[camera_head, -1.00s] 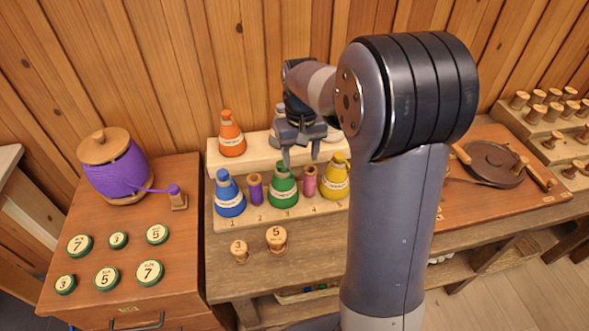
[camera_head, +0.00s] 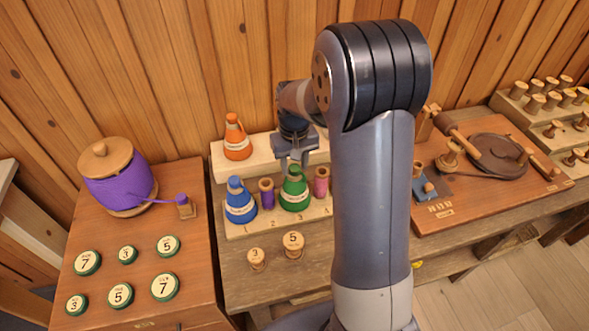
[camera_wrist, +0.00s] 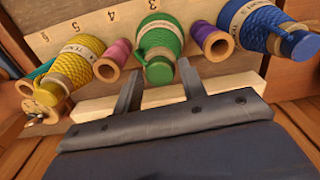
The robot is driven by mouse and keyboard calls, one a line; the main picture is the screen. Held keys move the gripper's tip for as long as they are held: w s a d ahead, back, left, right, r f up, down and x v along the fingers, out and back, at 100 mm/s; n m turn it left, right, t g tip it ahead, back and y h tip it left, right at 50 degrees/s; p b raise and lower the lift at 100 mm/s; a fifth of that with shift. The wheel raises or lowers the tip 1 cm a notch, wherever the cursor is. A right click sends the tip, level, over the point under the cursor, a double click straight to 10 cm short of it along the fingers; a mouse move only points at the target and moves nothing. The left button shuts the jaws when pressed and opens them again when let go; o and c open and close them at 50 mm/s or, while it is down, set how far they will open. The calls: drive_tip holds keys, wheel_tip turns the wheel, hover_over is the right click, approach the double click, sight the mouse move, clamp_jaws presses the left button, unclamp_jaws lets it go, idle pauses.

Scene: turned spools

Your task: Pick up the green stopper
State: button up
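The green stopper (camera_wrist: 159,71) is the narrow top of the green thread cone (camera_wrist: 158,38) in the wrist view. In the head view the green cone (camera_head: 295,194) stands upright in the front row of the rack, between a purple spool and a pink spool. My gripper (camera_head: 295,160) is directly above it, pointing down. In the wrist view my gripper (camera_wrist: 158,78) is open and empty, with one finger on each side of the stopper. I cannot tell whether the fingers are level with the stopper or still above it.
A blue cone (camera_head: 240,202), purple spool (camera_head: 266,194) and pink spool (camera_head: 321,182) stand close by in the row. A yellow cone (camera_wrist: 76,65) is beyond the pink spool (camera_wrist: 112,60). An orange cone (camera_head: 237,140) stands on the back step. Two numbered wooden spools (camera_head: 293,245) are in front.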

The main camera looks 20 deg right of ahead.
drive_tip(key=c, duration=0.7)
